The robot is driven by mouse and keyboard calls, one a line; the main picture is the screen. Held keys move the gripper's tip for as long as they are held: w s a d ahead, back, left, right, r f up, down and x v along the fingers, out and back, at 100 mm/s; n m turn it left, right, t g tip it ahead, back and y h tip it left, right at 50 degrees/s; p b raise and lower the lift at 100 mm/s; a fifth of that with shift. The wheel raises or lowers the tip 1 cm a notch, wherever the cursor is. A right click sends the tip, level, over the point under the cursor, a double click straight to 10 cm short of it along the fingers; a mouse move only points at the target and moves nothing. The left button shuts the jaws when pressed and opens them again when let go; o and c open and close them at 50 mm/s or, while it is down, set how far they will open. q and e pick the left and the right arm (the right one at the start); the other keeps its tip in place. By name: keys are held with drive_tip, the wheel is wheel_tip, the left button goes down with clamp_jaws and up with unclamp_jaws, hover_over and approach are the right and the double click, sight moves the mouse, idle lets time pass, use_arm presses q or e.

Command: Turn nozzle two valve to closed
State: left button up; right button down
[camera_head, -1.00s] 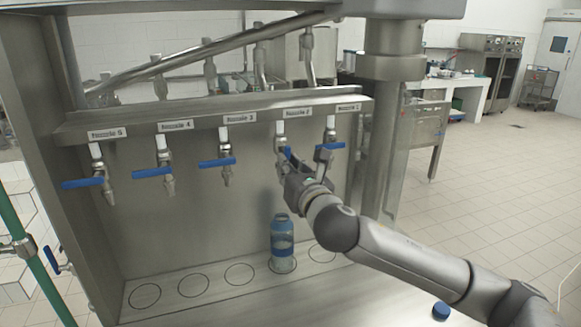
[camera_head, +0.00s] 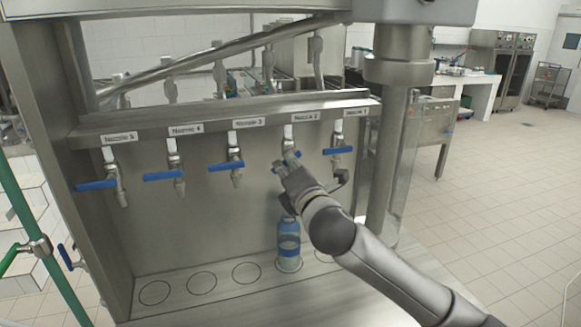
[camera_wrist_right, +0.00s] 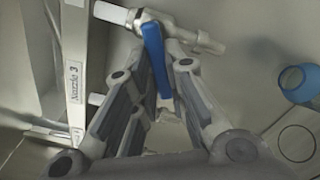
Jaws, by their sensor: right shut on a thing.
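The nozzle 2 valve (camera_head: 289,145) is on the steel filler, under the "Nozzle 2" label (camera_head: 305,117). Its blue handle (camera_head: 276,169) slants down to the left in the head view and is partly hidden by my gripper. In the right wrist view the blue handle (camera_wrist_right: 155,57) runs from the valve body (camera_wrist_right: 188,32) down between the fingers. My right gripper (camera_head: 284,177) is shut on this handle; it also shows in the right wrist view (camera_wrist_right: 156,85). My left gripper is out of view.
A blue bottle (camera_head: 288,246) stands upright below nozzle 2. The nozzle 3 handle (camera_head: 222,167) lies left of my gripper and the nozzle 1 handle (camera_head: 337,151) right of it, both near level. The nozzle 4 (camera_head: 163,176) and 5 (camera_head: 96,185) handles are farther left.

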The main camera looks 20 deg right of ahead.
drive_tip(key=m, duration=0.3)
drive_tip(key=r+m+p, duration=0.1)
drive_tip(key=m, duration=0.1)
drive_tip(key=shift+a+r+m, duration=0.15)
drive_tip(key=shift+r+m, duration=0.05)
drive_tip(key=shift+m, duration=0.2)
drive_tip(key=shift+r, duration=0.1)
idle(0.3)
drive_tip(key=c, duration=1.5)
unclamp_jaws()
drive_tip(key=shift+w, duration=0.1)
drive_tip(key=shift+o, duration=0.2)
drive_tip(key=s, duration=1.2)
drive_tip(key=shift+d, duration=0.2)
